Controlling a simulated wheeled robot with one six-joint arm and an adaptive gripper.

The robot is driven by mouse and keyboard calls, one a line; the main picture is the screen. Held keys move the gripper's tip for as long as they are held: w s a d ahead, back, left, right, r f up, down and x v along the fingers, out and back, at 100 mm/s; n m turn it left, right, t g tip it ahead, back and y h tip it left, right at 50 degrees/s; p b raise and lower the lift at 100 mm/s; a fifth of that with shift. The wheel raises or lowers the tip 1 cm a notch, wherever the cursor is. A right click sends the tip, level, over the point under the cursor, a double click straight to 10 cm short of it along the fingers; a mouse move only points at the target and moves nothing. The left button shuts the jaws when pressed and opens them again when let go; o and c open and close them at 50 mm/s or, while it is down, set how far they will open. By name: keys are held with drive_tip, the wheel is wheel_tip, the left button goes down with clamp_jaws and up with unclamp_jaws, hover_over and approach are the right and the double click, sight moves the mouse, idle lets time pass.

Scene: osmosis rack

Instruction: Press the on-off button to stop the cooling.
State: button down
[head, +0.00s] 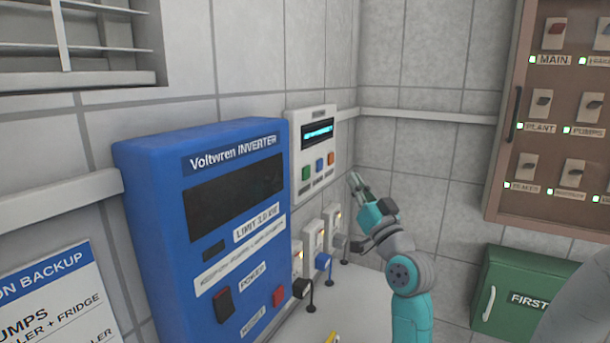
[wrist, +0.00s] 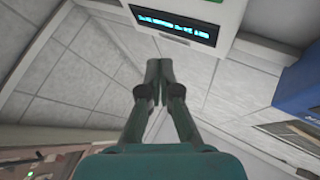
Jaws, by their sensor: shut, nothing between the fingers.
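A white wall controller (head: 298,134) has a lit cyan display (head: 318,133) and a row of three square buttons: green (head: 306,172), blue (head: 319,164) and orange (head: 331,158). Their labels are too small to read, so I cannot tell which is the on-off button. My gripper (head: 354,181) is shut and empty, just right of and slightly below the buttons in the head view, apart from them.
A large blue inverter (head: 150,200) stands left of the controller. Sockets with plugs (head: 322,262) sit below it, close to my arm. A brown breaker panel (head: 505,150) and a green first-aid box (head: 520,290) are on the right.

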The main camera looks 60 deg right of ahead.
drive_tip(key=shift+w, duration=0.15)
approach(310, 166)
drive_tip(key=shift+s+d+x, duration=0.15)
drive_tip(key=shift+d+x, duration=0.05)
drive_tip(key=shift+x, duration=1.15)
drive_tip(key=shift+s+d+x, duration=0.15)
drive_tip(key=shift+x, duration=1.15)
drive_tip(key=shift+w+r, duration=0.1)
drive_tip(key=shift+r, duration=0.05)
drive_tip(key=shift+w, duration=0.3)
drive_tip(key=shift+w, duration=0.4)
drive_tip(key=shift+s, duration=0.1)
idle(0.4)
drive_tip(key=shift+s, duration=0.7)
